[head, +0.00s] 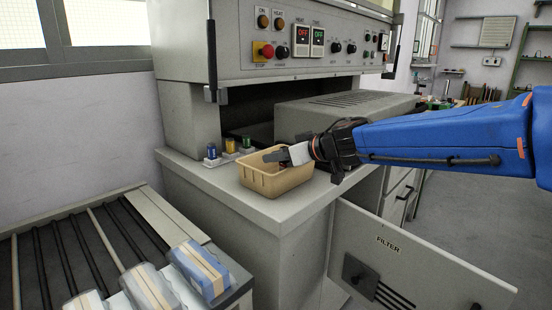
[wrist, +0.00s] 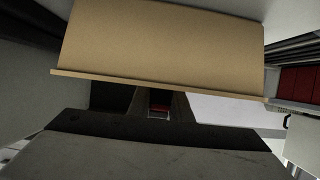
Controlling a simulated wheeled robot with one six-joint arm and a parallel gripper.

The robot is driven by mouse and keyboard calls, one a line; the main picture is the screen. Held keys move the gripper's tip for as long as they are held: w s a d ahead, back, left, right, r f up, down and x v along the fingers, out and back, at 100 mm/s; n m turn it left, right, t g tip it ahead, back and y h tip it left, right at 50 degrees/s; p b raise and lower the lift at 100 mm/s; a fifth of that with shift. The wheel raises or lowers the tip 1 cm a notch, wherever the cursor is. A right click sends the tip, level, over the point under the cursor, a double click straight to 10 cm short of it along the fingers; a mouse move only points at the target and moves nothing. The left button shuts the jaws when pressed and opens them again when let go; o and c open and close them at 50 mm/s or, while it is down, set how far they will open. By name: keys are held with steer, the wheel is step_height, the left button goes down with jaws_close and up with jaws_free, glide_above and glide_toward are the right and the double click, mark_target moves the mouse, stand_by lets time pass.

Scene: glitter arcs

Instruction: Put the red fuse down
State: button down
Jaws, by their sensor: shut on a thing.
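My gripper (head: 274,156) reaches in from the right, over the tan bin (head: 262,184) on the grey machine's ledge. In the wrist view the red fuse (wrist: 159,108) shows as a small red patch between the two dark fingers (wrist: 159,105). My gripper is shut on it. The bin's tan wall (wrist: 160,45) fills the upper part of the wrist view. Most of the fuse is hidden by the fingers, and I cannot tell whether it touches the bin.
Blue (head: 212,152), yellow (head: 230,145) and green (head: 246,142) fuses stand in white holders behind the bin. The grey ledge (head: 290,208) is clear in front. A filter door (head: 410,262) hangs open below. A roller conveyor (head: 85,250) with wrapped packs (head: 200,268) is at left.

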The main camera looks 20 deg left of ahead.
steer(key=shift+f, duration=0.85)
steer(key=c, duration=1.6)
jaws_free()
steer(key=shift+r, duration=0.1)
steer(key=shift+r, duration=0.25)
steer(key=v, duration=1.2)
steer(key=shift+r, duration=0.25)
steer(key=shift+s+d, duration=0.1)
steer(key=shift+d, duration=0.05)
